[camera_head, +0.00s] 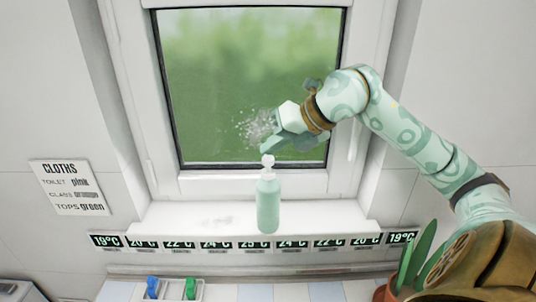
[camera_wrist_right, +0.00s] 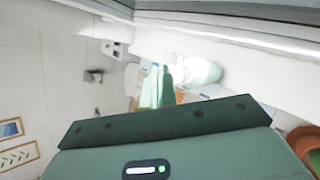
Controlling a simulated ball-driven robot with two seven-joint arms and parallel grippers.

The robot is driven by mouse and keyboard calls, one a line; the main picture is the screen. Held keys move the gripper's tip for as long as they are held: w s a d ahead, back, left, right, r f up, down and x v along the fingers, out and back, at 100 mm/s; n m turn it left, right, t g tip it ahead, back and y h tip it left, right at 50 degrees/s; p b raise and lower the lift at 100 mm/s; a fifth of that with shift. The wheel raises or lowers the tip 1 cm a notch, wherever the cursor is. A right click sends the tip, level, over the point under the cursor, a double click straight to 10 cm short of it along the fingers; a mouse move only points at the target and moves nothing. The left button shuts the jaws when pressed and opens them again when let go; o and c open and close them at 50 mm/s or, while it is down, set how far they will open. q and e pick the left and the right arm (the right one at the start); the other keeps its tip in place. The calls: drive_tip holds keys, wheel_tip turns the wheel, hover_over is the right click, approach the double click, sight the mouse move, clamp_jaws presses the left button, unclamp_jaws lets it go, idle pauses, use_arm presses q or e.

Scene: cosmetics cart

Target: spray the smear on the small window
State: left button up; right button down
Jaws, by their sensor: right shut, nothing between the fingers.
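The small window (camera_head: 215,70) has a dark frame and a green, blurred view behind its glass. A whitish speckled smear (camera_head: 255,124) is on the lower middle of the glass, partly hidden by my right gripper (camera_head: 272,144). That gripper is shut and empty, its fingers just above the spray bottle's nozzle; I cannot tell whether they touch it. The pale green spray bottle (camera_head: 268,207) with a white head stands upright on the sill. In the right wrist view, the bottle (camera_wrist_right: 200,70) lies beyond the fingers (camera_wrist_right: 157,88). My left gripper is out of view.
The white sill (camera_head: 170,218) has free room on both sides of the bottle and a faint grey smudge. A row of temperature labels (camera_head: 215,244) runs along its front. A cloths sign (camera_head: 68,187) hangs left. A potted plant (camera_head: 413,262) stands right.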

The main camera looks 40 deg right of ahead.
sight(273, 158)
wheel_tip(273, 158, up, 6)
drive_tip(key=p, duration=0.4)
drive_tip(key=shift+r, duration=0.1)
idle(0.8)
